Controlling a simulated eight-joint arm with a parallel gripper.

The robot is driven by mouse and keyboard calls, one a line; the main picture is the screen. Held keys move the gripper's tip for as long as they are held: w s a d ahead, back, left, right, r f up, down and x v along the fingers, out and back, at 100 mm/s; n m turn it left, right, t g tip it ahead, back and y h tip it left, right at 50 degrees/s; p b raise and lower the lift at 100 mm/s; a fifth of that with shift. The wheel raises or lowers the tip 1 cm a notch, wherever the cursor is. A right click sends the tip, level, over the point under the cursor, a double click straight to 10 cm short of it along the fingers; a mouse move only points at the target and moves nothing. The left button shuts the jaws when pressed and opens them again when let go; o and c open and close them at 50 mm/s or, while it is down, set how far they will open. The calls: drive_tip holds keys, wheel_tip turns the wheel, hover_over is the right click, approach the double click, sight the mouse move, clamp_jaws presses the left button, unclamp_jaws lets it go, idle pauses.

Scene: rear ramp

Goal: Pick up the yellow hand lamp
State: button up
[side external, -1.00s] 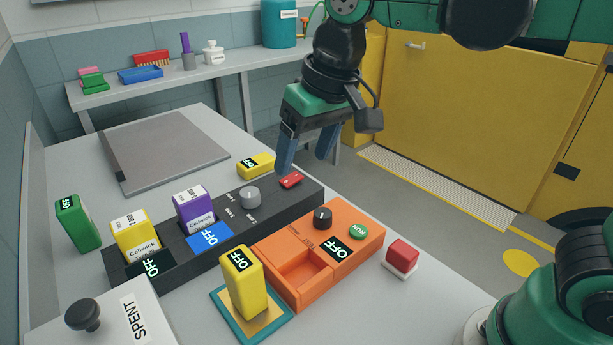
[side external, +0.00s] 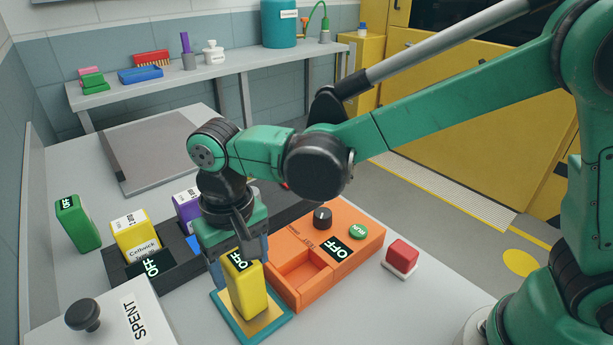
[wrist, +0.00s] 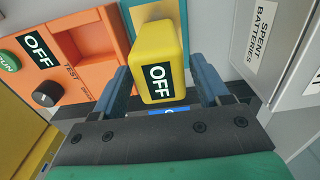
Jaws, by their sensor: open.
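A yellow hand lamp (side external: 248,290) with a black OFF label stands upright on a teal-edged pad (side external: 279,325) at the front of the table. It also shows in the wrist view (wrist: 159,45), between my two fingers. My gripper (side external: 240,262) is open and points down at the lamp's upper part, with one blue finger on each side. In the wrist view my gripper (wrist: 162,80) has a visible gap at each side of the lamp. A second yellow OFF block seen earlier behind the dark charger is hidden by my arm.
An orange tester (side external: 362,247) stands close right of the lamp. The dark charger (side external: 180,282) holds a yellow Cellwick battery (side external: 132,232) and a purple one (side external: 187,207). A SPENT box (side external: 118,300) is at front left. A green OFF block (side external: 77,223) and red button (side external: 402,256) stand farther out.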

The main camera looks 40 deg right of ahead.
drive_tip(key=shift+f, duration=2.05)
clamp_jaws()
